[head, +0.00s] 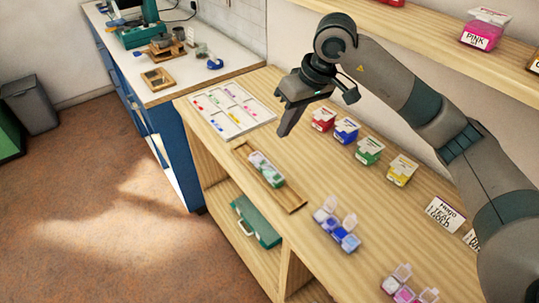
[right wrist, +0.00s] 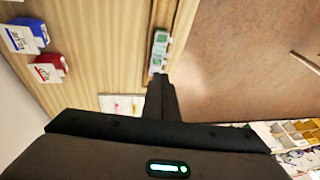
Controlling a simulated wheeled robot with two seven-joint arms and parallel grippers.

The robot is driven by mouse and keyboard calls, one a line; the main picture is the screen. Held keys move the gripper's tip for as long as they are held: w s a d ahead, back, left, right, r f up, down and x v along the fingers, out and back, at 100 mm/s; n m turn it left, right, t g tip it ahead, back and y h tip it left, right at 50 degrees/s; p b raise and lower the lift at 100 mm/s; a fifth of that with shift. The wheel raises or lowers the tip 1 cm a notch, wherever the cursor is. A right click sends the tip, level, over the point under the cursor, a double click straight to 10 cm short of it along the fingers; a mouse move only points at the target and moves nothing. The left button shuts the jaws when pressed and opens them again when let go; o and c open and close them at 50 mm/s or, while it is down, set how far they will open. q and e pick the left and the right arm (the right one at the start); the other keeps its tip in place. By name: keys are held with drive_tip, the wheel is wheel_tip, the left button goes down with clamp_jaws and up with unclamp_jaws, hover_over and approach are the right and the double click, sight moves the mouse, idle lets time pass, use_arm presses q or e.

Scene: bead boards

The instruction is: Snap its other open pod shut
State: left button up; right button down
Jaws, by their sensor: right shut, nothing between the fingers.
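A clear pod strip with green beads (head: 265,169) lies on a narrow wooden tray (head: 291,200); its lids look flat, but they are too small to be sure. It also shows in the right wrist view (right wrist: 158,52), just beyond my fingertips. A strip with blue and violet beads (head: 336,229) stands on the bench with two clear lids raised. A strip with pink beads (head: 408,292) at the front edge also has raised lids. My right gripper (head: 285,132) is shut and empty, above the bench behind the green strip. It also shows in the right wrist view (right wrist: 163,84).
A white sorting tray (head: 232,110) lies at the bench's far end. Red (head: 322,119), blue (head: 346,130), green (head: 369,151) and yellow (head: 402,170) bead boxes line the back. A shelf (head: 440,40) runs above. Bare bench lies between boxes and strips.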

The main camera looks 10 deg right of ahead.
drive_tip(key=s+p+x, duration=0.1)
drive_tip(key=p+x, duration=0.1)
drive_tip(key=x, duration=0.1)
drive_tip(key=p, duration=0.2)
hover_over(264, 167)
drive_tip(key=d, duration=0.2)
drive_tip(key=f, duration=0.6)
drive_tip(key=shift+s+f, duration=0.1)
drive_tip(key=shift+s, duration=0.1)
use_arm(q)
drive_tip(key=s+a+r+g, duration=0.1)
drive_tip(key=s+r, duration=0.3)
drive_tip(key=shift+a+r+p, duration=0.15)
drive_tip(key=shift+a+p, duration=0.15)
drive_tip(key=shift+p, duration=0.15)
use_arm(e)
drive_tip(key=shift+s+a+f, duration=0.1)
drive_tip(key=shift+a+f, duration=0.2)
drive_tip(key=shift+f, duration=0.5)
use_arm(q)
drive_tip(key=shift+f, duration=0.2)
use_arm(e)
drive_tip(key=shift+f+b, duration=0.15)
drive_tip(key=shift+b, duration=0.45)
use_arm(q)
drive_tip(key=shift+f+b, duration=0.45)
drive_tip(key=shift+f, duration=0.45)
use_arm(e)
drive_tip(key=shift+a, duration=0.1)
